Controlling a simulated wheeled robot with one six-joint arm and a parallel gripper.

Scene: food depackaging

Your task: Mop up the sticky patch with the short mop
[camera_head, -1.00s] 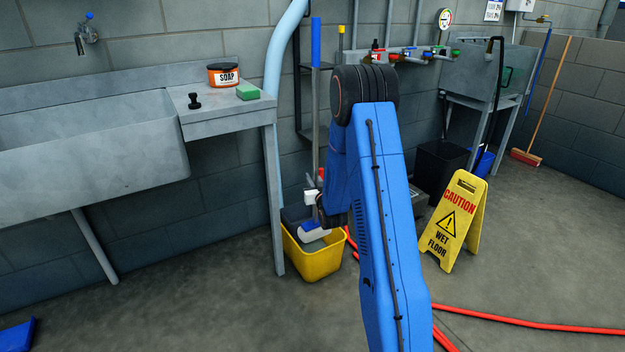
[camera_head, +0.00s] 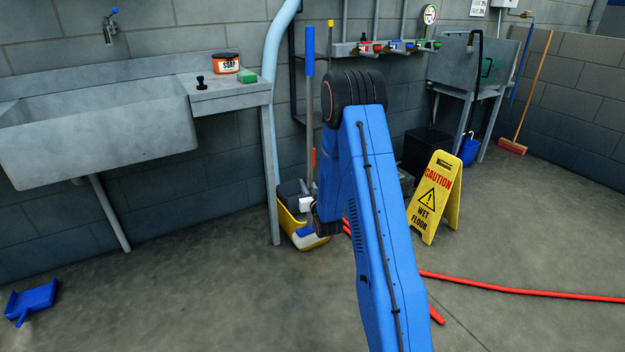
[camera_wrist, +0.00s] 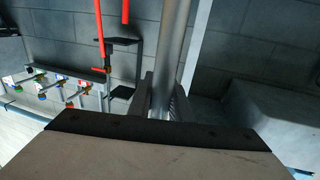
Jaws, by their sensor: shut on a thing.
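The short mop has a blue grip (camera_head: 310,52) at the top of an upright grey pole. The pole also runs between my gripper's fingers in the wrist view (camera_wrist: 173,50). My gripper (camera_head: 308,204) is shut on this pole, low down near the yellow bucket (camera_head: 287,222). A white and blue piece (camera_head: 306,236), apparently the mop head, shows just below my gripper, in front of or at the bucket; I cannot tell if it touches. My blue arm hides part of the bucket. I cannot make out a sticky patch on the floor.
A yellow caution sign (camera_head: 434,198) stands right of my arm. A red hose (camera_head: 520,290) lies across the floor at right. A blue dustpan (camera_head: 32,300) lies at lower left. The sink (camera_head: 95,140) lines the left wall. The floor below the sink is mostly clear.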

